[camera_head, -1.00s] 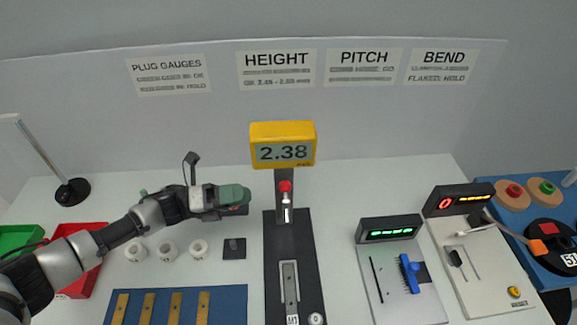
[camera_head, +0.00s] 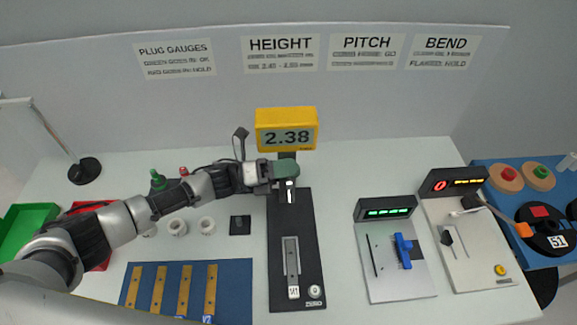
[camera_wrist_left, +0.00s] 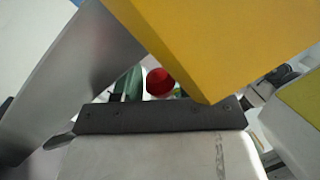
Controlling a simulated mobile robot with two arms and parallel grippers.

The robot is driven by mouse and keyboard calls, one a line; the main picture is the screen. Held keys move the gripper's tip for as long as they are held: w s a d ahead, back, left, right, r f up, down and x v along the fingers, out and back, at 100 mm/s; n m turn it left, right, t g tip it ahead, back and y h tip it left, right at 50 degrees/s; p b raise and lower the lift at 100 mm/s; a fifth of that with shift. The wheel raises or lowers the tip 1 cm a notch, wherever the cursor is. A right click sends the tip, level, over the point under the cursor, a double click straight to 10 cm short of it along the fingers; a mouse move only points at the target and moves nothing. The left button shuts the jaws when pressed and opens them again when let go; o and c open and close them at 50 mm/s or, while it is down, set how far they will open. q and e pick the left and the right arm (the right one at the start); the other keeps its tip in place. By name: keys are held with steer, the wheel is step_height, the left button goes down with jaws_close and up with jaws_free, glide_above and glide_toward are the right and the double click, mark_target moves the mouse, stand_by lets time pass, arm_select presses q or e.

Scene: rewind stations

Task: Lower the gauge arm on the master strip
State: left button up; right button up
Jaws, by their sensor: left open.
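The height gauge has a yellow display (camera_head: 286,130) reading 2.38. Its white probe (camera_head: 289,190) shows above the dark base (camera_head: 279,270). The grey master strip (camera_head: 291,256) lies on the base with a small white tag at its near end. My left gripper (camera_head: 288,168) is at the gauge column, just below the display, and hides the gauge arm's red knob in the head view. In the left wrist view the red knob (camera_wrist_left: 160,82) shows between the yellow housing (camera_wrist_left: 215,40) and a dark bar. The left jaws are open. My right gripper is not in view.
A blue mat (camera_head: 236,285) with several brass strips lies at front left. White rings (camera_head: 178,227) and a black block (camera_head: 240,225) sit near my left arm. The pitch (camera_head: 400,265) and bend (camera_head: 470,245) stations stand to the right.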

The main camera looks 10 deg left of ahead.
arm_select(q)
jaws_close()
steer(key=shift+s+d+f+m+b, duration=0.1)
steer(key=shift+s+f+m+b, duration=0.25)
steer(key=shift+s+m+b, duration=0.35)
steer(key=s+d+f+m+g+b, duration=0.1)
steer(key=s+f+m+g+b, duration=0.1)
steer(key=s+f+m+b, duration=0.2)
steer(key=s+m+b, duration=0.3)
steer(key=b, duration=0.2)
steer(key=shift+s+d+g, duration=0.3)
steer(key=shift+s, duration=0.05)
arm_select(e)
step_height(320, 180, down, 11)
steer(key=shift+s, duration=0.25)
arm_select(q)
steer(key=shift+r, duration=0.1)
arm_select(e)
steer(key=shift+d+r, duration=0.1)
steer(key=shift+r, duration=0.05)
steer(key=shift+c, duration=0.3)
